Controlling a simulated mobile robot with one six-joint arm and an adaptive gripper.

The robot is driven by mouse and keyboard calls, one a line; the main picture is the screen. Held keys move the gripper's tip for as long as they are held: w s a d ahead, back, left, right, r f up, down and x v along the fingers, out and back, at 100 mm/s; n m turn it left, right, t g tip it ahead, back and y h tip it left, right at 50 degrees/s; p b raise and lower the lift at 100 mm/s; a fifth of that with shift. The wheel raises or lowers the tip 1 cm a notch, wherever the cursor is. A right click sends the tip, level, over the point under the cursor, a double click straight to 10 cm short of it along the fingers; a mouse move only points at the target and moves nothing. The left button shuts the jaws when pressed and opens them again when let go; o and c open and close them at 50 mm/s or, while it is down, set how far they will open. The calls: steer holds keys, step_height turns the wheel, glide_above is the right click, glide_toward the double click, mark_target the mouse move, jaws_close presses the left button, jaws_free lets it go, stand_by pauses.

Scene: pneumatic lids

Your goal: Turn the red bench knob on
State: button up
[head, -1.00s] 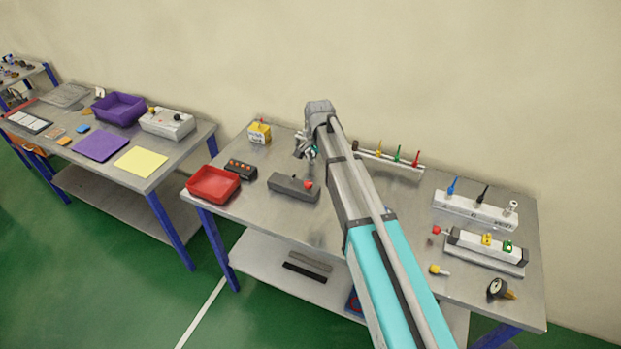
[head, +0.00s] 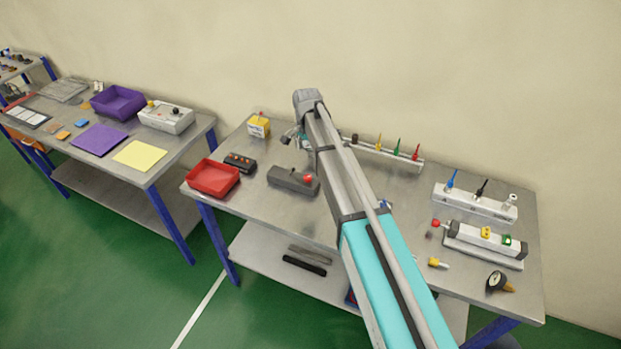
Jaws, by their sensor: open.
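A dark grey box (head: 286,178) sits on the near bench, left of my arm. A round red knob (head: 308,179) is on its right end. My gripper (head: 290,138) is at the end of my arm, above the bench and farther back than the grey box. It is open and small in the view, partly hidden by my arm's end link, and looks empty. It is apart from the red knob.
A red tray (head: 213,190), a small black button box (head: 240,162) and a yellow box (head: 259,126) surround the grey box. A rail with coloured upright pieces (head: 416,153) stands behind my arm. A gauge (head: 496,281) lies at the front right.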

mark_target(308, 178)
steer(key=shift+f+b, duration=6.2)
steer(key=shift+f, duration=0.2)
